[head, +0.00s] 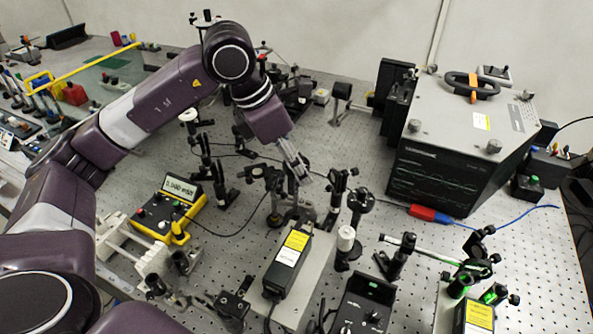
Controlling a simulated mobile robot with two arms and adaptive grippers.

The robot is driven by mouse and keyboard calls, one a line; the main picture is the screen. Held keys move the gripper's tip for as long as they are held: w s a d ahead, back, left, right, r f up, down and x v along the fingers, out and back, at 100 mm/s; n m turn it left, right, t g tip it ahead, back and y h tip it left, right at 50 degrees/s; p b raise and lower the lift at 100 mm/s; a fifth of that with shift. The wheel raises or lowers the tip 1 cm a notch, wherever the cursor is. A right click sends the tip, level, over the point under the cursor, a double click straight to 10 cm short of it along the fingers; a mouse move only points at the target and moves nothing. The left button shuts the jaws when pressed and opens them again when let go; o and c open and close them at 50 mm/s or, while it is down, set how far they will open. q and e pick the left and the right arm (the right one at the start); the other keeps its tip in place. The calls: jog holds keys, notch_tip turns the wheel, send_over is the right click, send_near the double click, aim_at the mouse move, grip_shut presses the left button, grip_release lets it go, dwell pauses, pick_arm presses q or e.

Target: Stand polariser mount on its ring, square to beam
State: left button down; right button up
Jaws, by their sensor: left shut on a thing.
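My left gripper (301,176) reaches down from the upper middle to the cluster of black optical mounts at the centre of the bench. It is shut on a small dark part, which I take to be the polariser mount (293,186). The fingers hide much of it, and it is too small to tell its tilt or whether it touches the bench. Black post mounts stand close on both sides, one to the left (273,183) and one to the right (338,186). My right gripper is not in view.
The perforated bench (540,240) is crowded around the gripper. A black laser box (288,262) with a yellow label lies in front. A yellow meter (165,215) stands to the left, a large instrument (440,165) at the right. Bare bench shows behind the yellow meter's cable.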

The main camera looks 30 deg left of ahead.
aim_at(296, 184)
pick_arm(q)
notch_tip(296, 184, down, 3)
jog(key=shift+r+p, duration=0.2)
jog(key=shift+p, duration=0.4)
jog(key=shift+f, duration=0.45)
jog(key=c, duration=1.7)
grip_release()
jog(key=shift+f, duration=0.15)
jog(key=o, duration=0.5)
jog(key=shift+s, duration=0.1)
jog(key=shift+c, duration=0.2)
